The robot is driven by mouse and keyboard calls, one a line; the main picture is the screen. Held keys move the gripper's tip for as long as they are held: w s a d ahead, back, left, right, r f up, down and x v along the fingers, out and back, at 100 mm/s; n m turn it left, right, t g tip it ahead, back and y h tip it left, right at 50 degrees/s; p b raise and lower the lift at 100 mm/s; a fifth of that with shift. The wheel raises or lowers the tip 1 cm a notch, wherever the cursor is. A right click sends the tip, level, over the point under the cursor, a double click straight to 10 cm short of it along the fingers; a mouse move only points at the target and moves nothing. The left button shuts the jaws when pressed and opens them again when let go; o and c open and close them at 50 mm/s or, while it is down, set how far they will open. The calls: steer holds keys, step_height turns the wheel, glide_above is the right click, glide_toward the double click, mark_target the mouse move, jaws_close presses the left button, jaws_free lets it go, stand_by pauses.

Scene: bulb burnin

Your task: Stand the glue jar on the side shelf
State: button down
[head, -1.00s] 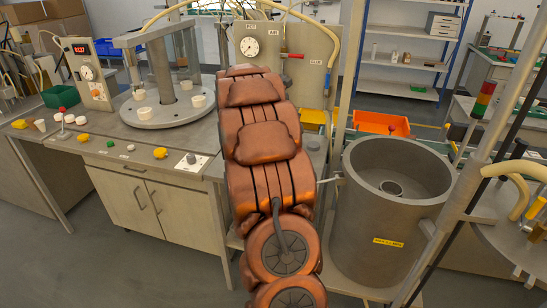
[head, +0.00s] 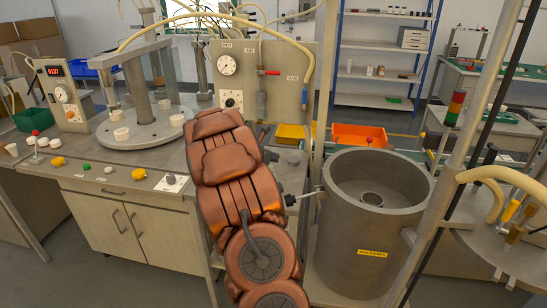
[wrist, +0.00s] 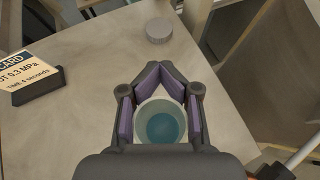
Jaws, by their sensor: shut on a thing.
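In the wrist view, my gripper (wrist: 160,72) is shut around a pale, round, open-topped jar (wrist: 160,127) with blue-green contents, seen from above. Its purple-lined fingers touch the jar's sides. I take this to be the glue jar. The pale bench top lies below, and I cannot tell how high the jar is above it. In the head view, my copper-coloured arm hides the gripper and the jar. A blue-framed shelf rack (head: 386,46) stands at the back; I cannot tell whether it is the side shelf.
A grey round cap (wrist: 158,30) and a printed card on a stand (wrist: 30,80) are on the bench in the wrist view. The head view shows a large grey drum (head: 372,225), an orange bin (head: 358,136), a gauge panel (head: 227,88) and a post close by on the right.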

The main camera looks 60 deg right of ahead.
steer(key=c, duration=1.5)
jaws_free()
steer(key=shift+f, duration=0.15)
steer(key=o, duration=0.7)
steer(key=shift+c, duration=0.2)
